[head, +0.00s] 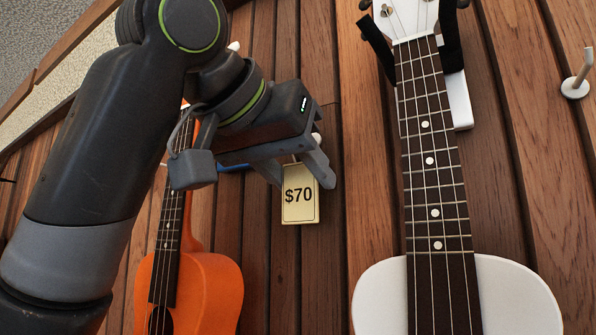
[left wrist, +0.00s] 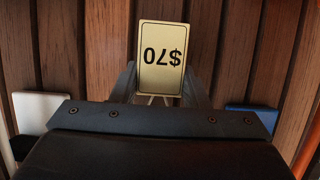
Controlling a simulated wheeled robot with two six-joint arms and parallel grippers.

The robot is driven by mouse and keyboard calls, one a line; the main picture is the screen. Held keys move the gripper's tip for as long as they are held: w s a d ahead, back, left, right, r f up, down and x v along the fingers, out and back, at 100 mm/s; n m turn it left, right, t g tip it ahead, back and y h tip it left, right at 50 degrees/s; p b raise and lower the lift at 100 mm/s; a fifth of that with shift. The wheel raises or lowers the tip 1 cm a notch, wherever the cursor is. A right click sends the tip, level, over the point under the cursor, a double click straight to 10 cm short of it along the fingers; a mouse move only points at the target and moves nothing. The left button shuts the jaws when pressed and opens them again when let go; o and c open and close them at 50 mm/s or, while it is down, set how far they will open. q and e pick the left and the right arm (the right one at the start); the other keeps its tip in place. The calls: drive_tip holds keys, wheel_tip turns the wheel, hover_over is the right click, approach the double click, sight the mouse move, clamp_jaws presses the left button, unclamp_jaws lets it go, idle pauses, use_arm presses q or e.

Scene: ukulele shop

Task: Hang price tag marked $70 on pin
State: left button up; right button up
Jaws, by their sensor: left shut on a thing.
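The cream price tag marked $70 (head: 299,196) hangs upright below my left gripper (head: 298,178), in front of the wood-plank wall. In the left wrist view the tag (left wrist: 162,57) appears upside down, its upper end between the two fingers (left wrist: 160,90). The gripper is shut on it. A white pin (head: 577,86) with a round base sticks out of the wall at the far right, clear of the tag. Small white tips show beside my gripper (head: 317,138) and behind my arm (head: 234,46); the rest of each is hidden. My right gripper is not in view.
A white ukulele (head: 510,300) hangs on a white holder (head: 459,100) with black prongs, right of the tag. An orange ukulele (head: 215,290) hangs at lower left, partly behind my arm. Bare planks (head: 325,270) lie between them. A blue strip shows behind my gripper.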

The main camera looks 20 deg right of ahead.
use_arm(q)
drive_tip(key=o, duration=1)
